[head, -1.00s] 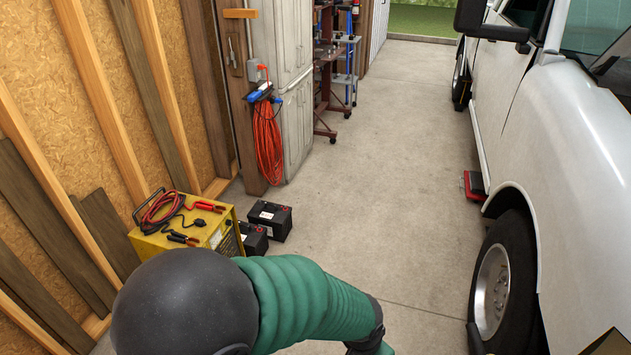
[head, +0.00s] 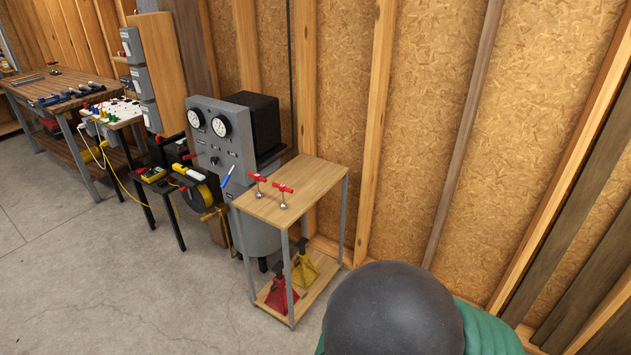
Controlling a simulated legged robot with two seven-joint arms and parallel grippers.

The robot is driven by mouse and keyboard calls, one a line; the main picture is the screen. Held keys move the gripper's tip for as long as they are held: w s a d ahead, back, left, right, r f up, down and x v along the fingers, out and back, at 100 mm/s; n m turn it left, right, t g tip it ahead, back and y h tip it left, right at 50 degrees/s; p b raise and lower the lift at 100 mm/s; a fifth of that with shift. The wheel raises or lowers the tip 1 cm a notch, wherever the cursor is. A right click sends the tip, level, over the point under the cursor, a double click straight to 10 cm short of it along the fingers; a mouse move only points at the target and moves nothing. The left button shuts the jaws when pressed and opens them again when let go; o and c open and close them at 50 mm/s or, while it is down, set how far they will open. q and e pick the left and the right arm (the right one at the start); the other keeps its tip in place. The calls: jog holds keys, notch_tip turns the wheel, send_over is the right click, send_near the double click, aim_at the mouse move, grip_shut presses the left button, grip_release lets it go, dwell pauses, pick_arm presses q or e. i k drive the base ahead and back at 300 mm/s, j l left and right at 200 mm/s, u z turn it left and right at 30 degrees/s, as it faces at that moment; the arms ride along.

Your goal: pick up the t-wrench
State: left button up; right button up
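Two small T-shaped tools with red crossbars stand upright on a small wooden-topped table (head: 318,180). One red T-handled tool (head: 257,179) is farther left, near the gauge cabinet. The other red T-handled tool (head: 283,189) stands just right of it, nearer to me. They look alike, and I cannot tell from this distance which one is the t-wrench. Neither gripper is in view.
A grey cabinet with two gauges (head: 217,141) stands behind the small table. A red jack stand (head: 279,291) and a yellow one (head: 304,266) are on its lower shelf. A long workbench (head: 75,90) is at the far left. Concrete floor is clear at the front left.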

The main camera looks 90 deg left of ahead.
aim_at(256, 176)
jog(key=j+u, duration=0.15)
jog(key=u, duration=3.1)
